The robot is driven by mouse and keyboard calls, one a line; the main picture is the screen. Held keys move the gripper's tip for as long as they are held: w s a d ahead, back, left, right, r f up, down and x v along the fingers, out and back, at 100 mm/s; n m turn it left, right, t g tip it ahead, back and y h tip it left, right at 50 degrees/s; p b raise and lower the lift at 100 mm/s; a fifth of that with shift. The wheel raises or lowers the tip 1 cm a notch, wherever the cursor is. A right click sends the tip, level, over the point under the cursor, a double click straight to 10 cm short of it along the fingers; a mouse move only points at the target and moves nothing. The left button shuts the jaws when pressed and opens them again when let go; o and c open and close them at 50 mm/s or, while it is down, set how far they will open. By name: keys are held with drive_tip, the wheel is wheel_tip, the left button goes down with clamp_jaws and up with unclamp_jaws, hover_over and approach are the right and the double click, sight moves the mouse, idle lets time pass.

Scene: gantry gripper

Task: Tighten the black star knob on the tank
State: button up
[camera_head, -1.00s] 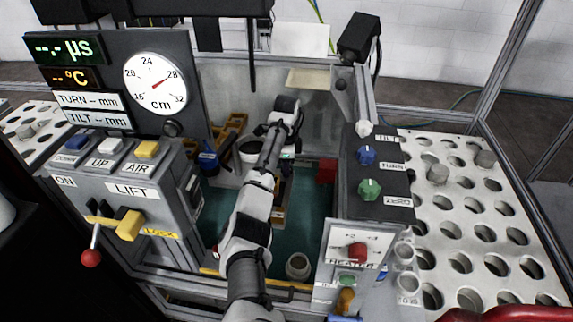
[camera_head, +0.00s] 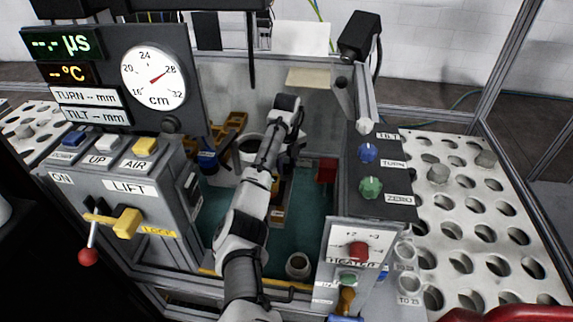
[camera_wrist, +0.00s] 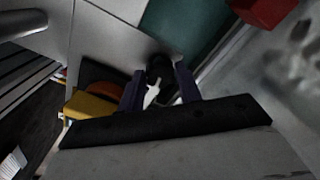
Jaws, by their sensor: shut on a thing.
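In the wrist view my gripper (camera_wrist: 160,88) has its two dark purple fingers on either side of a round black knob (camera_wrist: 160,67). The fingers are shut on this knob; its star shape is too dark to make out. A small white piece shows just below it, between the fingers. In the head view my arm reaches into the clear-walled tank (camera_head: 235,90) from the front. There my own wrist hides the fingertips and the knob.
A red block (camera_head: 326,171) lies to the right. The lift panel (camera_head: 130,200) and heater panel (camera_head: 352,255) flank the opening.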

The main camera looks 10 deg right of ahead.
drive_tip(key=m+b, duration=0.1)
drive_tip(key=m, duration=0.5)
drive_tip(key=shift+f+b, duration=0.1)
drive_tip(key=shift+b, duration=0.2)
drive_tip(key=m+b, duration=0.2)
drive_tip(key=shift+f+m, duration=0.1)
drive_tip(key=shift+m, duration=0.2)
drive_tip(key=shift+m+b, duration=0.7)
drive_tip(key=shift+b, duration=0.2)
drive_tip(key=o, duration=1)
drive_tip(key=shift+r, duration=0.2)
drive_tip(key=shift+r+p, duration=0.15)
drive_tip(key=shift+p, duration=0.25)
